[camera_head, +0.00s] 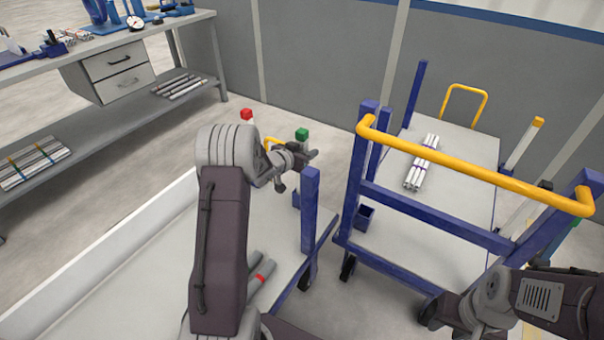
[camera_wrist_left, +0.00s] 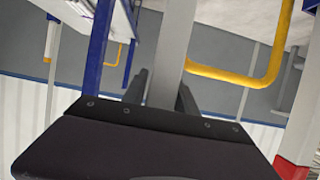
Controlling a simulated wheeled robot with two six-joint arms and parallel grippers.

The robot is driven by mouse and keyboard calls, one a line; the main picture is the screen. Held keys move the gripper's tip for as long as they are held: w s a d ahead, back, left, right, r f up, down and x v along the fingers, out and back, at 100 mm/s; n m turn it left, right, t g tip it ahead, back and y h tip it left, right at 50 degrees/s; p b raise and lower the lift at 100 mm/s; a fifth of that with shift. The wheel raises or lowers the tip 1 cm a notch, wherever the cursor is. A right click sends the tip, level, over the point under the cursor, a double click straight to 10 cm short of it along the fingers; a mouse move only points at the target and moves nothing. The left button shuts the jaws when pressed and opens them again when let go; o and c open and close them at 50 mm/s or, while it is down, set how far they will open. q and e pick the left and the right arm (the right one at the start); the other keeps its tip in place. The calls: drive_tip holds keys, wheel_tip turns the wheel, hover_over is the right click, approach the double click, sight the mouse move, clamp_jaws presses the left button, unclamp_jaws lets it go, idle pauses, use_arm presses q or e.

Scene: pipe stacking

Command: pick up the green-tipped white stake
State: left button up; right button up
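The green-tipped white stake (camera_head: 302,134) stands upright at the cart corner in the head view, with its green tip above my left gripper (camera_head: 309,156). The gripper hides part of the shaft. In the left wrist view a pale upright shaft (camera_wrist_left: 176,50) runs between the two dark fingers of my left gripper (camera_wrist_left: 161,94). The fingers are apart, one on each side of it; I cannot tell whether they touch it. My right arm is at the lower right of the head view, and its fingers cannot be made out.
A red-tipped stake (camera_head: 247,115) stands to the left. A blue cart with a yellow handle (camera_head: 470,169) is at right, carrying a bundle of white pipes (camera_head: 422,162). An orange-tipped stake (camera_head: 522,144) stands beyond. A workbench (camera_head: 110,38) is at upper left.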

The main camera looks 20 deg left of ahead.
use_arm(q)
clamp_jaws()
drive_tip(key=shift+r, duration=0.1)
wheel_tip(320, 180, up, 10)
drive_tip(key=p, duration=0.5)
wheel_tip(320, 180, up, 10)
drive_tip(key=p, duration=1.1)
